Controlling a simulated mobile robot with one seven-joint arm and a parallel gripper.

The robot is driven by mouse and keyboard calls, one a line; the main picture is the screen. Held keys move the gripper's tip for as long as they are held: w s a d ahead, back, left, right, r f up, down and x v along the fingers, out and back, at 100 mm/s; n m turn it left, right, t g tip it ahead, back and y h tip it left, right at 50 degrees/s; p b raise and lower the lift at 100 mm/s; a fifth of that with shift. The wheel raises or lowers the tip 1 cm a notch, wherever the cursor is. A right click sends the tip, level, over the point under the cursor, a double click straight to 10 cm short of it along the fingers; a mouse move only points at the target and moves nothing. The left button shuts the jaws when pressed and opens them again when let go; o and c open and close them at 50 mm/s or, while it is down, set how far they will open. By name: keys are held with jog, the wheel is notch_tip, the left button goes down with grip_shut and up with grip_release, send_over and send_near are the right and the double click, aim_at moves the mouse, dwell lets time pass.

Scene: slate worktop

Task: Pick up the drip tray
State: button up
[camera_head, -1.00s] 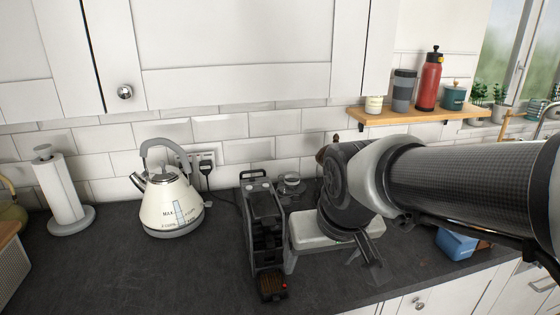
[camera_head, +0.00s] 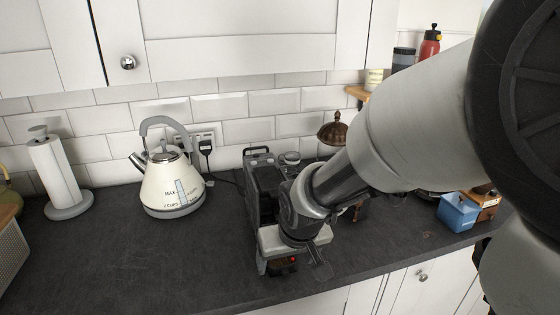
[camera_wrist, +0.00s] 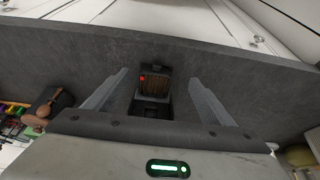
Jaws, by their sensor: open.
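The drip tray (camera_head: 281,268) is the small brown slatted part at the low front of the dark coffee machine (camera_head: 256,192), with a red spot beside it. In the wrist view the drip tray (camera_wrist: 156,82) lies in the gap between my two fingers, with the red spot at its left. My gripper (camera_wrist: 157,76) is open, with nothing held between the fingers. In the head view my gripper (camera_head: 297,262) is in front of the machine and hides much of its lower part. How far the fingertips are from the tray is not clear.
A cream kettle (camera_head: 172,186) stands left of the machine, and a paper towel roll (camera_head: 57,178) farther left. A blue box (camera_head: 458,213) sits at the right. The worktop (camera_head: 120,260) is clear at the front left.

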aim_at(284, 269)
jog(key=shift+w+d+b+x, duration=0.1)
jog(key=shift+w+b+x, duration=0.1)
jog(key=shift+x, duration=1.4)
jog(key=shift+w+d+b+x, duration=0.1)
jog(key=shift+b+x, duration=0.05)
jog(key=shift+x, duration=1.4)
jog(key=shift+r, duration=0.1)
jog(key=c, duration=1.4)
